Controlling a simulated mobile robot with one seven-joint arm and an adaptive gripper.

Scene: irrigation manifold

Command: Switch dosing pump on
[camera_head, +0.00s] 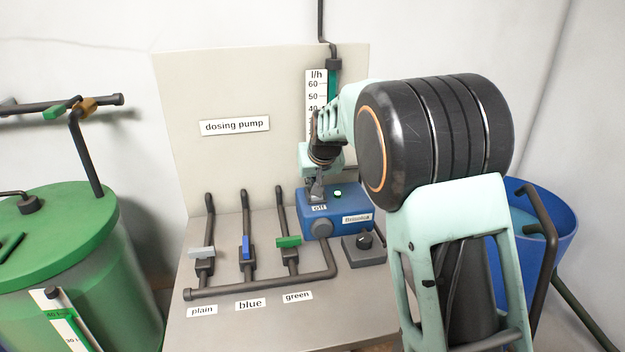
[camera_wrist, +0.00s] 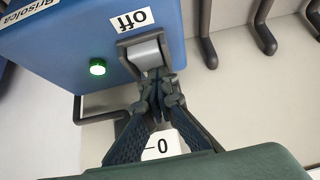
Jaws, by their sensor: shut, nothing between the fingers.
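The dosing pump is a blue box (camera_head: 345,211) on the bench, below the "dosing pump" sign (camera_head: 235,126); it also fills the upper left of the wrist view (camera_wrist: 60,50). A grey rocker switch (camera_wrist: 146,55) is set in its face beside an upside-down "off" label (camera_wrist: 131,19). A green lamp (camera_wrist: 97,67) on the box glows; it also shows in the head view (camera_head: 338,193). My gripper (camera_wrist: 160,76) is shut and empty, its fingertips at the edge of the switch; I cannot tell whether they touch. It partly hides a white label (camera_wrist: 163,146) reading "0".
Valves with grey (camera_head: 202,252), blue (camera_head: 245,246) and green (camera_head: 288,241) handles stand left of the pump. A scale marked l/h (camera_head: 315,90) is behind my arm. A green tank (camera_head: 60,225) and blue barrel (camera_head: 567,215) flank the bench.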

